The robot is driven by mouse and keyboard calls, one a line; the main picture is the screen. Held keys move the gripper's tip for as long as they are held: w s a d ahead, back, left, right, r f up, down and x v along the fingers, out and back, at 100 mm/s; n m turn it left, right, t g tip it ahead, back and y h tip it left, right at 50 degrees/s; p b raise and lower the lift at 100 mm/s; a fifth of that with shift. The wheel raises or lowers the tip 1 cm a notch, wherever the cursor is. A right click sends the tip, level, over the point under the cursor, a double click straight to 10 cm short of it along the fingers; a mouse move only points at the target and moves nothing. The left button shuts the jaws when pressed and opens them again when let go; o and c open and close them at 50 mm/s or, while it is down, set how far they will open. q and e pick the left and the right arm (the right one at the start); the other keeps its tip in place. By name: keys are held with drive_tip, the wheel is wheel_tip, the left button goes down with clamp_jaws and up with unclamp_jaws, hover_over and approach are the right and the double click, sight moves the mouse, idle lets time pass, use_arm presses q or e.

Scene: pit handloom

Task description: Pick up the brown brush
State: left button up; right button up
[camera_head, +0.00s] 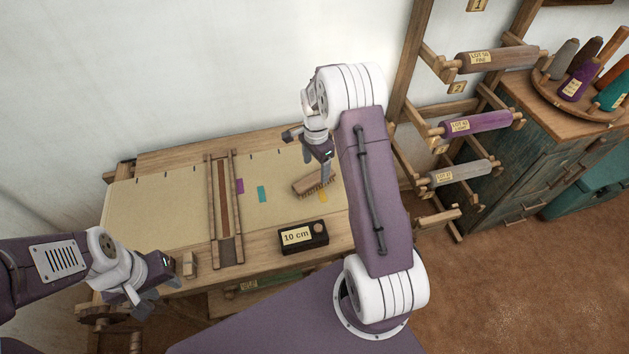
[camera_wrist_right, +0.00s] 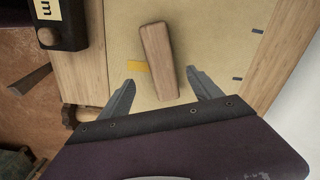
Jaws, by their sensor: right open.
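The brown brush (camera_head: 315,184) lies on the cream cloth of the loom table, right of the middle, in the head view. It has a wooden back and bristles along its lower side. In the right wrist view the brush (camera_wrist_right: 159,60) shows its wooden back, with its near end between the open fingertips. My right gripper (camera_wrist_right: 160,82) is open and empty above the cloth; in the head view it hangs just above and behind the brush. My left gripper (camera_head: 145,305) is at the lower left, far from the brush; its jaw opening is unclear.
A black box labelled 10 cm (camera_head: 303,237) sits at the table's front edge. A wooden frame (camera_head: 224,210) crosses the cloth (camera_head: 150,205). Purple, teal and yellow patches mark the cloth. A rack with yarn rolls (camera_head: 475,122) and a cabinet (camera_head: 510,150) stand at the right.

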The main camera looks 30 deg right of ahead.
sight(314, 178)
drive_tip(key=shift+w+a+f, duration=0.15)
drive_tip(key=shift+a+f, duration=0.2)
drive_tip(key=shift+f, duration=0.35)
drive_tip(key=f, duration=0.2)
drive_tip(key=f+p, duration=0.1)
drive_tip(key=f, duration=0.1)
drive_tip(key=shift+d+f, duration=0.2)
drive_tip(key=shift+f, duration=0.1)
drive_tip(key=shift+w+f, duration=0.1)
drive_tip(key=shift+f, duration=0.25)
drive_tip(key=c, duration=1.6)
drive_tip(key=shift+o, duration=0.2)
drive_tip(key=shift+r, duration=0.55)
wheel_tip(314, 178, up, 3)
drive_tip(key=shift+b, duration=0.35)
use_arm(q)
drive_tip(key=shift+a+f+b, duration=0.15)
drive_tip(key=shift+f+b, duration=0.15)
drive_tip(key=shift+b, duration=0.2)
use_arm(e)
drive_tip(key=w+d+r, duration=0.2)
drive_tip(key=d+r, duration=0.5)
drive_tip(key=d, duration=0.4)
drive_tip(key=shift+d, duration=0.25)
